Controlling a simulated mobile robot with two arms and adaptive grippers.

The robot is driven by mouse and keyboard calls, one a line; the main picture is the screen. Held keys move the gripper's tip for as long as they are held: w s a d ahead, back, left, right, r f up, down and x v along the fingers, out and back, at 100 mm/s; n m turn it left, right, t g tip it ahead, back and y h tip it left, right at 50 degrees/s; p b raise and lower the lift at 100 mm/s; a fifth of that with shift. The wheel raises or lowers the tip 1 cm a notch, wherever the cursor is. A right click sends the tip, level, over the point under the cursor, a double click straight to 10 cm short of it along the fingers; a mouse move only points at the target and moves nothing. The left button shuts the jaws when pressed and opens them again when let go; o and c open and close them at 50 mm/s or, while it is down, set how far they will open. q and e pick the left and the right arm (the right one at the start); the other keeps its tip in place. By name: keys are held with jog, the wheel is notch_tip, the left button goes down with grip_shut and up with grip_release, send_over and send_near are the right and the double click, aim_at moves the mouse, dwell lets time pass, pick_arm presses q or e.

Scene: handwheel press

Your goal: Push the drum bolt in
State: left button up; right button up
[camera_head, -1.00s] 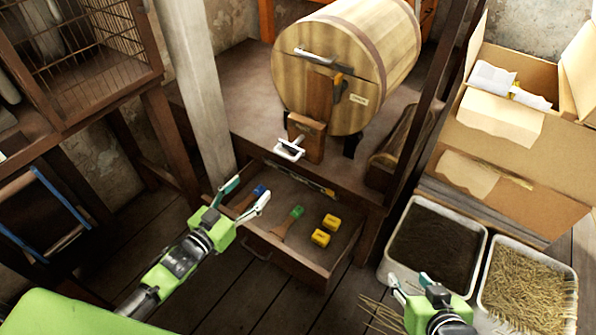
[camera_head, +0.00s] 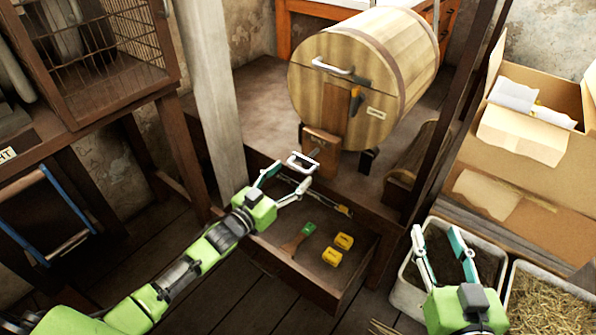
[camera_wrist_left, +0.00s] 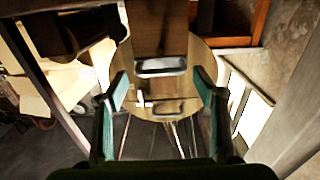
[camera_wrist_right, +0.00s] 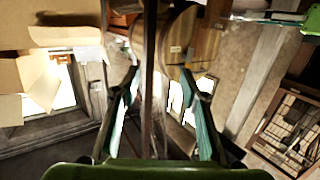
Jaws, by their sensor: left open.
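The wooden drum (camera_head: 345,85) lies on its side on the bench, its round front face towards me. A light metal handle is near the top of the face, and a dark latch with an orange part (camera_head: 356,97) sits right of the upright wooden board. The drum bolt (camera_head: 303,162) shows as a pale U-shaped handle sticking out at the board's foot; it also shows in the left wrist view (camera_wrist_left: 160,66). My left gripper (camera_head: 288,180) is open just below and in front of the bolt handle, apparently not gripping it. My right gripper (camera_head: 443,240) is open and empty above the soil tray.
A post (camera_head: 211,90) stands left of the drum. A straw tray (camera_head: 552,303) and cardboard box (camera_head: 520,165) are at right.

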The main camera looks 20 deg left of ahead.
aim_at(298, 167)
pick_arm(q)
jog(key=shift+b+x, duration=0.45)
jog(key=shift+x, duration=1.55)
pick_arm(e)
notch_tip(298, 167, up, 6)
jog(key=t+y, duration=0.1)
jog(key=t, duration=0.2)
jog(key=shift+a, duration=0.45)
jog(key=shift+w+r, duration=0.1)
